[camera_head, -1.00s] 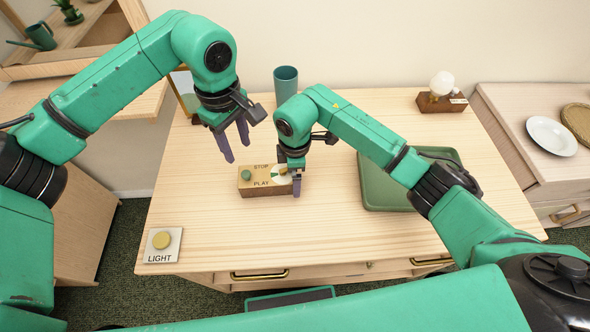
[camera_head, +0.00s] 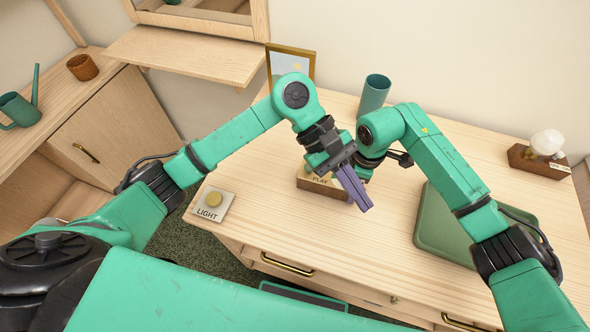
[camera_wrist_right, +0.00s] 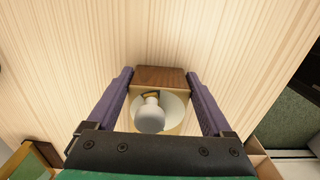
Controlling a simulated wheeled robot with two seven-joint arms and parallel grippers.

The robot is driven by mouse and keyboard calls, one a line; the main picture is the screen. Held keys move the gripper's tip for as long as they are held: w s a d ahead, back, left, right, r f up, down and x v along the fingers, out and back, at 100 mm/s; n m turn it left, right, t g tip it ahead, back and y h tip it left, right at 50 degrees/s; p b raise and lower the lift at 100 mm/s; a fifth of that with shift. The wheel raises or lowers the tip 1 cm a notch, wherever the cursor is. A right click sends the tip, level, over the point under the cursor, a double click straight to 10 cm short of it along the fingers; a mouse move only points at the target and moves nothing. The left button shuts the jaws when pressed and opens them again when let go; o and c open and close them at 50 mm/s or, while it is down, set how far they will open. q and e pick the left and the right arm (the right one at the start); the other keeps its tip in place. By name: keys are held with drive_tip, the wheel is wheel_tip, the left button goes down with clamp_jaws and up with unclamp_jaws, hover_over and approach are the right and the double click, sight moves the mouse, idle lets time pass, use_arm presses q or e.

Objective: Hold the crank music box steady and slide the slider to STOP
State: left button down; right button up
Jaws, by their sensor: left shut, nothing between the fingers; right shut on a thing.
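The crank music box (camera_head: 319,188), a small wooden box, stands on the table. In the head view part of its PLAY lettering shows, while the STOP lettering and slider are hidden behind my left gripper (camera_head: 362,205). That gripper is shut and empty, its fingers pointing down to the right across the box's right part. I cannot tell whether it touches the box. My right gripper (camera_wrist_right: 160,78) is shut on the music box, one finger on each side, in the right wrist view. That view also shows a pale disc (camera_wrist_right: 174,105) and a rounded white knob (camera_wrist_right: 150,117) on the box.
A LIGHT button plate (camera_head: 213,204) lies at the table's left front. A green tray (camera_head: 430,225) is to the right. A teal cup (camera_head: 374,92) and a picture frame (camera_head: 290,65) stand behind. A bulb on a wooden base (camera_head: 537,157) is far right.

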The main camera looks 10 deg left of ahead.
use_arm(q)
drive_tip(key=r+n+h, duration=0.2)
drive_tip(key=h, duration=0.3)
drive_tip(key=n+t+y, duration=0.2)
drive_tip(key=n+t, duration=1.3)
drive_tip(key=n, duration=0.1)
approach(305, 168)
drive_tip(key=v, duration=0.7)
use_arm(e)
drive_tip(key=shift+r, duration=0.1)
use_arm(q)
drive_tip(key=shift+s, duration=0.2)
drive_tip(key=x, duration=1.4)
drive_tip(key=shift+w, duration=0.15)
drive_tip(key=shift+a, duration=0.1)
